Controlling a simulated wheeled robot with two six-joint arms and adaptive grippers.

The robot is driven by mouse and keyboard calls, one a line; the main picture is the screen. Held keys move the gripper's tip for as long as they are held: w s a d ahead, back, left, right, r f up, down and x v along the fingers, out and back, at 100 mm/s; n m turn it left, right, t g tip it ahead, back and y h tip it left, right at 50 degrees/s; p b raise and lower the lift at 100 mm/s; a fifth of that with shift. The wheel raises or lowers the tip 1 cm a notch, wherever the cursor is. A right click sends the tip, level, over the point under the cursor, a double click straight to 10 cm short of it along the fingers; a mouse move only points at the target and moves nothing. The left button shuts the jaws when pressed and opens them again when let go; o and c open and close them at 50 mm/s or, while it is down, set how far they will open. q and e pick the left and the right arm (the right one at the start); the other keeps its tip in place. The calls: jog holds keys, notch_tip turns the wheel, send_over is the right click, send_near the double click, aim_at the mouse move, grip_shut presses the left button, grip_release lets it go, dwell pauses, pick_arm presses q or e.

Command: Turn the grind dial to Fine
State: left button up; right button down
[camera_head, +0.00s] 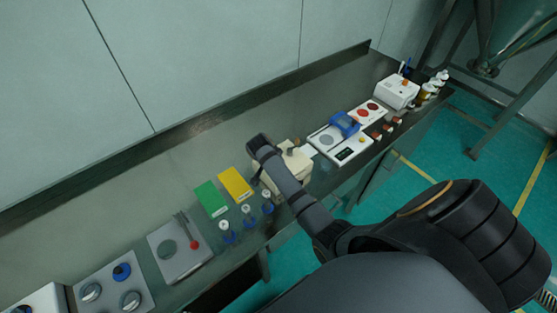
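A cream-coloured device (299,160), possibly the grinder, stands on the bench at the middle, with a small grey-brown part on top. My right arm crosses in front of it and hides much of its left side. No grind dial or Fine mark can be made out. My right gripper (257,176) is at the device's left side, its fingers mostly hidden behind the arm and too small to read. Whether it touches the device I cannot tell. My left gripper is not in view.
Green (210,199) and yellow (236,184) panels lie left of the device, with several blue-and-white small items in front. A white panel with a blue box (345,124) stands to the right. A wall runs behind.

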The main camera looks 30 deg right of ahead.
dwell(0.4)
jog(key=c, duration=1.1)
grip_release()
jog(key=shift+r, duration=0.1)
jog(key=v, duration=1.2)
